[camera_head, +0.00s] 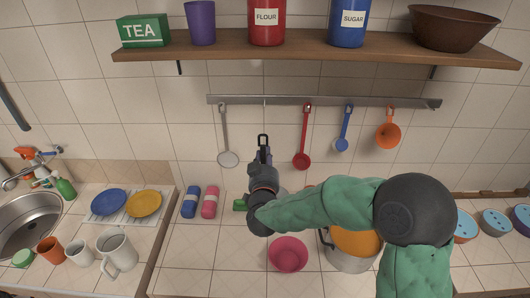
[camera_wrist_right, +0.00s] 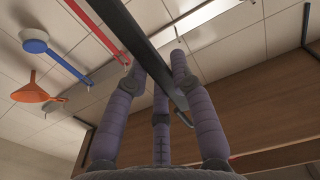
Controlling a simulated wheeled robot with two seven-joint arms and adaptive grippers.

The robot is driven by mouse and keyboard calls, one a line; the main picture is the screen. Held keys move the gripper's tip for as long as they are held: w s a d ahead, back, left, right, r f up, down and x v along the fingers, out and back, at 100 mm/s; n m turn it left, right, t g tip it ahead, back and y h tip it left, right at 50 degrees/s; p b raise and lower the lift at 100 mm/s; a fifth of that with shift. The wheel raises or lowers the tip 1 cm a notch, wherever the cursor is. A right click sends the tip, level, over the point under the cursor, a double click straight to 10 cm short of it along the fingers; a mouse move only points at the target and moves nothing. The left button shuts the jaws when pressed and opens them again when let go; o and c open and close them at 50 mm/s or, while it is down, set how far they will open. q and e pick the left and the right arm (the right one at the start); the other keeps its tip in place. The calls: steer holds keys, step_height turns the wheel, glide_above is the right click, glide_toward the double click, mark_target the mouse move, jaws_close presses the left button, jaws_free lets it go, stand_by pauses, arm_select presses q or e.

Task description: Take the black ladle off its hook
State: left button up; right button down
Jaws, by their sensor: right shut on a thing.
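The black ladle (camera_head: 263,142) shows in the head view as a dark handle with a loop at its top, standing up out of my right gripper (camera_head: 263,168). The loop appears below the rail and apart from it; its bowl is hidden. In the right wrist view, the ladle's black handle (camera_wrist_right: 140,45) runs between the fingers of my right gripper (camera_wrist_right: 165,95), which are shut on it. The steel rail (camera_head: 325,101) runs along the wall, with a bare hook (camera_head: 265,102) above the ladle. My left gripper is not in view.
A grey skimmer (camera_head: 227,158), red ladle (camera_head: 302,160), blue ladle (camera_head: 342,144) and orange funnel (camera_head: 388,134) hang from the rail. A wooden shelf (camera_head: 320,46) with canisters is above. A pink bowl (camera_head: 288,253) and a pot (camera_head: 352,263) stand on the counter below.

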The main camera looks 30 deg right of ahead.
steer(key=v, duration=0.4)
steer(key=shift+s+a, duration=0.1)
steer(key=shift+s, duration=0.05)
stand_by(0.4)
